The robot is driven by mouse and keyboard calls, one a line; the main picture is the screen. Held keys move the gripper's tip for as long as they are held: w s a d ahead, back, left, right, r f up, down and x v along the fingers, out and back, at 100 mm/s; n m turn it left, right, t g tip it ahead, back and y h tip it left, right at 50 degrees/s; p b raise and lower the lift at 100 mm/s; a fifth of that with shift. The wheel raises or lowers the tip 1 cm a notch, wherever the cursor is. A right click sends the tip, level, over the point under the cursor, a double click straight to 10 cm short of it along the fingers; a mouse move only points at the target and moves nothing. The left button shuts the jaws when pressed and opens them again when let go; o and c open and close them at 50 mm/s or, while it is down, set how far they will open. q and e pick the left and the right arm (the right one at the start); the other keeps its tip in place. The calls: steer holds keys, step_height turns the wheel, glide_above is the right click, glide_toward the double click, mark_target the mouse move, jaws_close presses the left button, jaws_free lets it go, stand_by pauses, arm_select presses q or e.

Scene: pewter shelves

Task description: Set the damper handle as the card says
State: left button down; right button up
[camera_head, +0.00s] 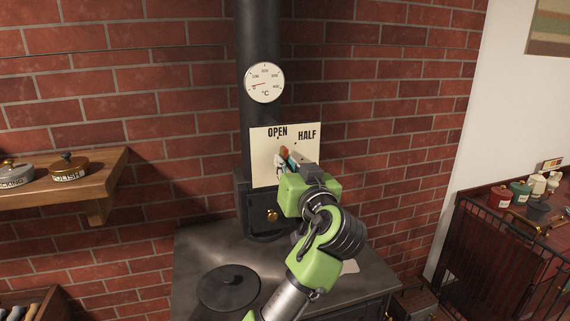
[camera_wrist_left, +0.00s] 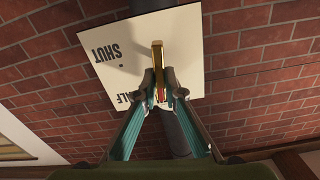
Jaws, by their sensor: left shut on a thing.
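The damper handle is a brass bar (camera_wrist_left: 158,58) with a reddish grip, which shows in the head view as a brown tip (camera_head: 284,151). It points roughly up toward OPEN on the cream dial plate (camera_head: 262,165). The plate also shows HALF, and the left wrist view shows SHUT on it (camera_wrist_left: 92,72). My left gripper (camera_head: 285,164) is at the handle in front of the plate. In the left wrist view its fingers (camera_wrist_left: 161,92) are shut on the handle's grip. Part of OPEN is hidden there. My right gripper is not in view.
A round thermometer (camera_head: 263,83) is on the black flue pipe above. The stove top (camera_head: 205,252) below carries a dark lid (camera_head: 228,288) and a pale card (camera_head: 350,267), its writing unreadable. A wooden shelf (camera_head: 95,187) with tins stands left; a railed red counter is right.

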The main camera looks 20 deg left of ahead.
arm_select(q)
steer(key=shift+w+d+f+m+p, duration=0.2)
steer(key=shift+m+p, duration=0.8)
steer(key=shift+m, duration=1.7)
steer(key=shift+w+d+f+m+p, duration=0.2)
steer(key=shift+m+p, duration=0.75)
steer(key=shift+m, duration=1.75)
steer(key=shift+w+d+f+m+p, duration=0.2)
steer(key=shift+m+p, duration=0.8)
steer(key=shift+m, duration=1.7)
steer(key=shift+s, duration=0.15)
steer(key=shift+a, duration=0.1)
steer(key=c, duration=2.1)
jaws_free()
steer(key=shift+c, duration=0.2)
steer(key=shift+a+f, duration=0.1)
steer(key=shift+f, duration=0.15)
